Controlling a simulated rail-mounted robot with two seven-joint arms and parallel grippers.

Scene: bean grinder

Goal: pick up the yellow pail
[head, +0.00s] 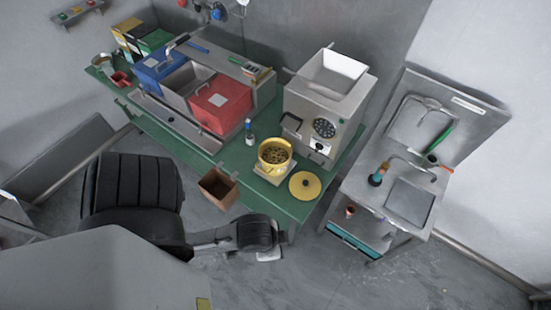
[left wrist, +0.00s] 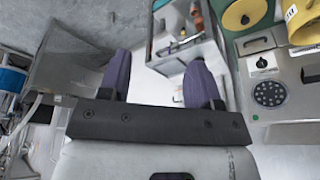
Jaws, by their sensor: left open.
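The yellow pail (head: 275,151) stands upright on a small scale near the front edge of the green table, with brown beans inside. Its round yellow lid (head: 305,185) lies flat beside it to the right. In the left wrist view, part of the pail (left wrist: 305,22) shows at the upper right corner, with the lid (left wrist: 243,13) beside it. My left gripper (left wrist: 158,60) has its two purple fingers spread and nothing between them. It is apart from the pail, and in the head view its arm is below the table's front edge. My right gripper is in neither view.
The grinder (head: 322,108) stands behind the pail. A red bin (head: 221,103) and a blue bin (head: 160,72) sit to the left. A brown open box (head: 218,188) is at the table's front edge. A metal sink stand (head: 390,190) is on the right.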

